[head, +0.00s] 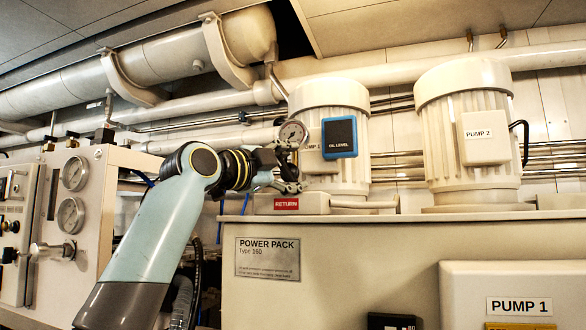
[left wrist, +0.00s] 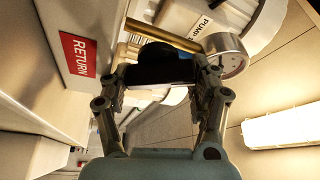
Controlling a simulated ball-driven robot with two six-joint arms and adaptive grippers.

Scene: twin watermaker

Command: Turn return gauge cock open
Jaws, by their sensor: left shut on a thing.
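The return gauge (head: 292,134) is a small round dial above the red RETURN label (head: 286,204) on the power pack. In the left wrist view the gauge (left wrist: 228,56) is at the upper right and the RETURN label (left wrist: 78,55) at the left. My left gripper (head: 290,178) is just below the gauge. In the left wrist view its fingers (left wrist: 162,82) are shut on the dark handle of the return gauge cock (left wrist: 165,63), beside a brass pipe (left wrist: 150,28). The fingers partly hide the handle, and I cannot tell how far it is turned.
Pump 1's motor (head: 328,105) with a blue oil level box (head: 339,137) stands close behind the gauge. Pump 2's motor (head: 465,150) is further right. A panel with gauges (head: 73,174) is at the left. The power pack's front (head: 380,265) lies below.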

